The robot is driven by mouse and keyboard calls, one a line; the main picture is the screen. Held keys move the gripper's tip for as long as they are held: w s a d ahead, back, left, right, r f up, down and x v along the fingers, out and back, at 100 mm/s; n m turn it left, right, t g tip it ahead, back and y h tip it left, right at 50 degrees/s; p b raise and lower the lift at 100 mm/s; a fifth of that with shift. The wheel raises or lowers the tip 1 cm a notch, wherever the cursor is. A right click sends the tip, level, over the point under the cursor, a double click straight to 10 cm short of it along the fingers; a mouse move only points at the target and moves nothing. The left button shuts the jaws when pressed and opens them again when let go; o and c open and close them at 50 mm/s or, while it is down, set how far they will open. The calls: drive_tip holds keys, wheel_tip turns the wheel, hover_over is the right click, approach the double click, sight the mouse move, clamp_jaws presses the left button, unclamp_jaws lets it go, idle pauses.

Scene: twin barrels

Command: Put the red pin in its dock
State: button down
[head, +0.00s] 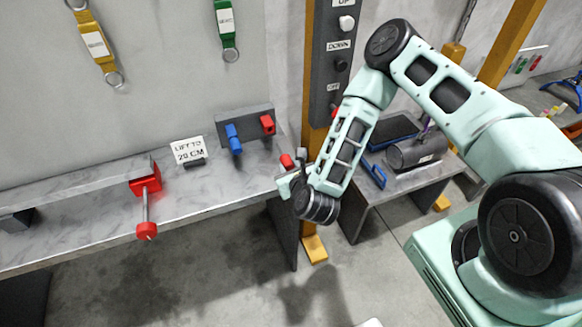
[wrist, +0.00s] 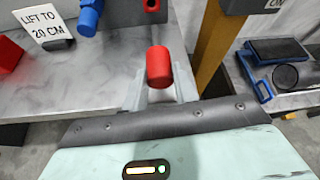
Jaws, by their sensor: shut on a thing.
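My gripper (head: 290,178) is shut on the red pin (head: 287,162), near the right end of the grey bench. In the wrist view the red pin (wrist: 159,66) stands up between the gripper's fingers (wrist: 159,92). A dark grey dock block (head: 248,122) stands on the bench to the left of my gripper. It carries a red socket (head: 267,125) on its right and a blue pin (head: 233,139) on its left. The red socket (wrist: 151,5) shows a dark hole in the wrist view, above and apart from the held pin. The pin's lower part is hidden by the fingers.
A sign reading "LIFT TO 20 CM" (head: 188,150) stands left of the dock. A red clamp (head: 146,180) grips the bench further left. An orange post with a button panel (head: 333,60) rises right of the dock. A second table (head: 385,190) is behind my arm.

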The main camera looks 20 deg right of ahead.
sight(285, 156)
drive_tip(key=shift+w+b, duration=0.55)
drive_tip(key=shift+w, duration=2.35)
drive_tip(key=shift+w+b, duration=1.25)
drive_tip(key=shift+w, duration=2.15)
drive_tip(key=c, duration=1)
unclamp_jaws()
drive_tip(key=shift+c, duration=0.2)
drive_tip(key=shift+s, duration=0.1)
drive_tip(key=b+v, duration=0.4)
drive_tip(key=v, duration=1.3)
drive_tip(key=shift+s, duration=0.15)
drive_tip(key=shift+r, duration=0.1)
